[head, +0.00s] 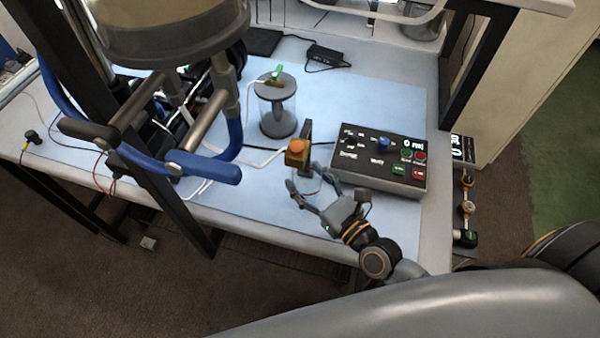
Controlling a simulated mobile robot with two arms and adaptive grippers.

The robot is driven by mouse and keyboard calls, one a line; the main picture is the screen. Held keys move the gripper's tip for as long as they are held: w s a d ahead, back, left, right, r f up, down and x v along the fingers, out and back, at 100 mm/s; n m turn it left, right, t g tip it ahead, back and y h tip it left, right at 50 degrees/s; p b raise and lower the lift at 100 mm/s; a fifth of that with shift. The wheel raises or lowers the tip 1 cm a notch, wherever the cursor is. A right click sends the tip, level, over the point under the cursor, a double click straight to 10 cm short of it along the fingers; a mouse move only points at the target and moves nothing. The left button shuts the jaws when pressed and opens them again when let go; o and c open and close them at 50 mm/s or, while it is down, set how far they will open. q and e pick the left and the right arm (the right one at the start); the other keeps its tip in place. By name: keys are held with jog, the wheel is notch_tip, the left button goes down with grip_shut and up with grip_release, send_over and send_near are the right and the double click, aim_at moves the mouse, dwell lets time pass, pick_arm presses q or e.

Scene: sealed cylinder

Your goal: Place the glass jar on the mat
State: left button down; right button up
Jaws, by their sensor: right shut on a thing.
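My right gripper (314,187) comes in from the lower right, with its fingers apart around a small, see-through round thing, which I take to be the glass jar (306,182). Its outline is faint, and I cannot tell whether it touches the surface below. The light blue mat (255,205) covers much of the bench top, and the gripper is over its front part. A dark post with an orange block (297,152) stands just behind the gripper. My left gripper is not in view.
A clear cylinder with grey ends (278,112) stands behind the orange block. A control box (378,158) with knobs and buttons is close on the right. A large apparatus with blue handles (190,168) rises at left. The mat's front left part is mostly clear.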

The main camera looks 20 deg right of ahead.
aim_at(299, 179)
jog(key=x, duration=0.2)
jog(key=shift+w+a+r, duration=0.1)
jog(key=shift+w, duration=0.2)
jog(key=shift+w+f, duration=0.15)
jog(key=shift+f, duration=0.05)
notch_tip(299, 179, down, 3)
jog(key=shift+f+p, duration=0.15)
jog(key=shift+p, duration=0.2)
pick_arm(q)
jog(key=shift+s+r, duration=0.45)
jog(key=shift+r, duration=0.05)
pick_arm(e)
jog(key=shift+f, duration=0.2)
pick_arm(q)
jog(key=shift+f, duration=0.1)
pick_arm(e)
jog(key=o, duration=1.3)
jog(key=shift+r, duration=0.1)
